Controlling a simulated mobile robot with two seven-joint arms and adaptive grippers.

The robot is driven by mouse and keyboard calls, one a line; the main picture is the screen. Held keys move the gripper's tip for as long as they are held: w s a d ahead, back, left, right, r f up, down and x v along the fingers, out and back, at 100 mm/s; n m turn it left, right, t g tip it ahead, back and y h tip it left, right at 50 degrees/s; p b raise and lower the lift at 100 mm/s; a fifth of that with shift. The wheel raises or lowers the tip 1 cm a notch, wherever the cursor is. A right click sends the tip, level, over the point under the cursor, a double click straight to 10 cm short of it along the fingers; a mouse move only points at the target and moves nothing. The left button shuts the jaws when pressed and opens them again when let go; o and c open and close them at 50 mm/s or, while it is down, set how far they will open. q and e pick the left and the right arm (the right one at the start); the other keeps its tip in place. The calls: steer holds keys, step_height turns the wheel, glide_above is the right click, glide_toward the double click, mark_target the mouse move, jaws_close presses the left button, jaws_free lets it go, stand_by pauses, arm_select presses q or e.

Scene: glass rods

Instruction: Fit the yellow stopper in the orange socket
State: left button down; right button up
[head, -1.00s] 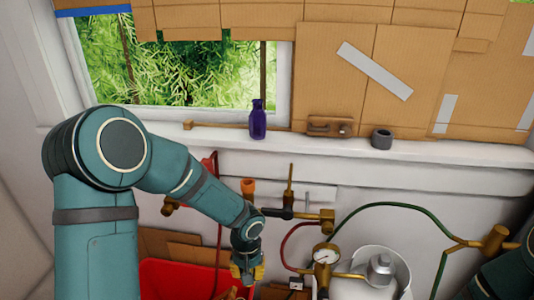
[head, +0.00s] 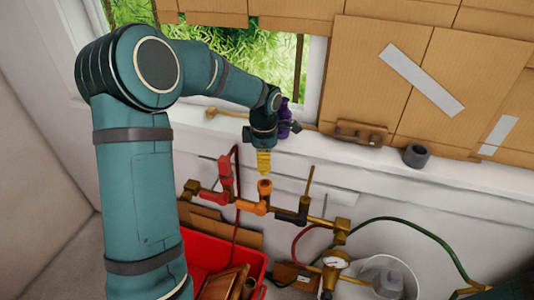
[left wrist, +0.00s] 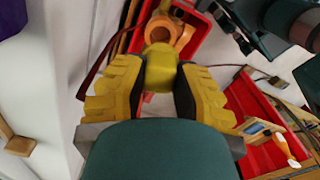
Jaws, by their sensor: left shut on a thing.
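My left gripper (head: 264,165) is above the brass pipe by the wall, pointing down. Its ridged yellow fingers are shut on the yellow stopper (left wrist: 160,66), which shows between the fingertips in the left wrist view. In the head view stopper and fingers blend into one yellow shape. The orange socket (head: 264,186) stands upright on the pipe, just below the gripper, with a small gap between. In the left wrist view the open orange ring of the socket (left wrist: 184,38) lies just beyond the stopper, partly hidden by it. My right gripper is out of view.
A red fitting (head: 225,175) stands left of the socket, and a black fitting with a brass rod (head: 309,182) right of it. A purple bottle (head: 285,112) stands on the sill close behind the gripper. A red bin (head: 202,245) is below.

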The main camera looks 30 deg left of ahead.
mark_target(265, 173)
arm_select(q)
steer(key=shift+s+f+b, duration=0.1)
steer(key=shift+f+b, duration=0.25)
steer(key=shift+f, duration=0.4)
steer(key=shift+f+b, duration=1.2)
steer(key=shift+f, duration=0.85)
steer(key=shift+f+b, duration=0.6)
steer(key=shift+b, duration=0.15)
steer(key=c, duration=1.1)
jaws_free()
steer(key=shift+r+p, duration=3.7)
steer(key=shift+r, duration=1.9)
